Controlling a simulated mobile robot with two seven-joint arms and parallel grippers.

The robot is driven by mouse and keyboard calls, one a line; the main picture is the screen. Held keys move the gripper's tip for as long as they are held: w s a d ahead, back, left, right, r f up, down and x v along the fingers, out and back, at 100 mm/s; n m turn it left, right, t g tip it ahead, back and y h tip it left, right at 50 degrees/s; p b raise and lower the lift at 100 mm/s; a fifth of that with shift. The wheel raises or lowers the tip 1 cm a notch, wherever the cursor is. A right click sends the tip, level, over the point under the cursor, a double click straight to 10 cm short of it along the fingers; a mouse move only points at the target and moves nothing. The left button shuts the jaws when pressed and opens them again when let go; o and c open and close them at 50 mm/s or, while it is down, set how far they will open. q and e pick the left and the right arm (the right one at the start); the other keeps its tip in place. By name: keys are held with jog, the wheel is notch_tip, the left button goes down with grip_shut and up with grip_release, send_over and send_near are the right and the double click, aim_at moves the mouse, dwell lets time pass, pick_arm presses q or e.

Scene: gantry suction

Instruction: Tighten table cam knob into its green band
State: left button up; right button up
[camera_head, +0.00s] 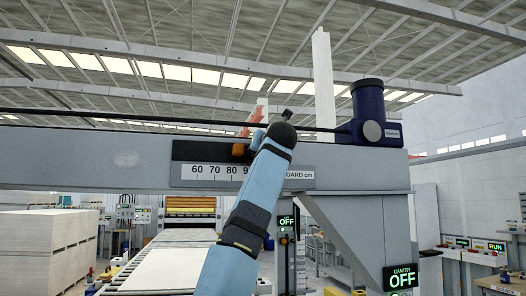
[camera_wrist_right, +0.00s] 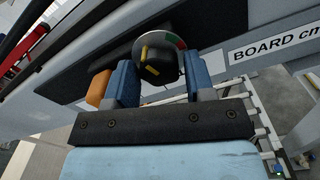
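The cam knob (camera_wrist_right: 160,58) is round and black with yellow marks, on the dark plate of the beam in the right wrist view. Part of its coloured dial shows at its upper right, with a green band (camera_wrist_right: 181,43) and some red. The yellow marks lie on the knob's left and lower side, away from the visible green. My right gripper (camera_wrist_right: 158,70) is open, its two blue fingers on either side of the knob. I cannot tell whether they touch it. In the head view my arm hides the knob and gripper. My left gripper is not in view.
An orange block (camera_wrist_right: 98,88) sits just left of the left finger; it also shows in the head view (camera_head: 240,150). A board scale (camera_head: 215,172) runs along the grey beam (camera_head: 90,155). A dark blue motor (camera_head: 368,112) stands on its right end. The gantry sign (camera_head: 403,278) reads OFF.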

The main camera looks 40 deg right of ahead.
jog(key=c, duration=0.5)
jog(key=shift+m+b, duration=1.15)
jog(key=shift+m, duration=1.85)
jog(key=o, duration=0.9)
jog(key=shift+o, duration=0.2)
